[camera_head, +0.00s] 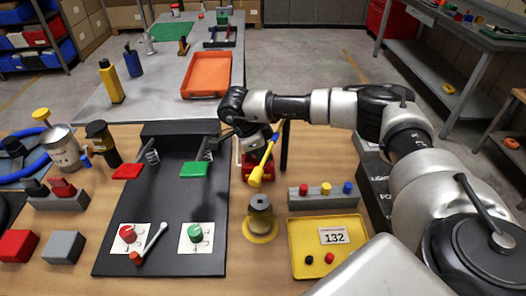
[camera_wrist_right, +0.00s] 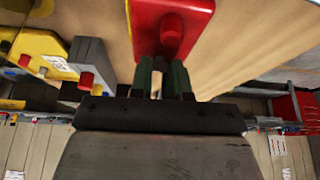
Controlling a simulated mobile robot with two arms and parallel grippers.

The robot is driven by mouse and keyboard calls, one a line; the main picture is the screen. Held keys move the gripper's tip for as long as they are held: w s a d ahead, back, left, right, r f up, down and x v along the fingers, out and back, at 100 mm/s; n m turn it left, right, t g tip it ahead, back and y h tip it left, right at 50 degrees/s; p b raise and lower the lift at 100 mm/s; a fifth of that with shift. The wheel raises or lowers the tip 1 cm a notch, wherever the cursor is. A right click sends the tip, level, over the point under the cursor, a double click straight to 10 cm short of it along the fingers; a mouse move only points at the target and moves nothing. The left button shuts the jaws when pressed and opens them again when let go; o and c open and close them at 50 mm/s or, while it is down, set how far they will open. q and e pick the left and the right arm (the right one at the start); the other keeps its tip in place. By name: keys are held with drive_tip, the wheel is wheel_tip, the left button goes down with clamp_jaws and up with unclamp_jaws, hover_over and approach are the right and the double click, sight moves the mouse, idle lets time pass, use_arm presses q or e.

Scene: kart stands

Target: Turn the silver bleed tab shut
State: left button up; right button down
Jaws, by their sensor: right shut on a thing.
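My right gripper (camera_head: 258,152) reaches down to a red block-like body (camera_head: 247,168) beside the black board. In the right wrist view the gripper (camera_wrist_right: 158,73) has its dark fingertips close together against the near end of the red body (camera_wrist_right: 172,22). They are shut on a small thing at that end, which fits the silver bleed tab. The fingers hide most of it, so its angle cannot be told. My left gripper is not in view.
Close by stand a grey cylinder on a yellow base (camera_head: 260,218), a grey block with coloured knobs (camera_head: 323,197) and a yellow tray (camera_head: 298,265) marked 132. The black board (camera_head: 155,205) with red and green parts lies left. Bare wood shows around the cylinder.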

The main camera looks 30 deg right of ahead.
drive_tip(key=shift+m, duration=0.5)
drive_tip(key=c, duration=1.1)
unclamp_jaws()
drive_tip(key=b+v, duration=0.1)
drive_tip(key=v, duration=0.4)
drive_tip(key=b+v, duration=0.1)
drive_tip(key=v, duration=0.5)
drive_tip(key=shift+w, duration=0.2)
drive_tip(key=shift+d, duration=0.1)
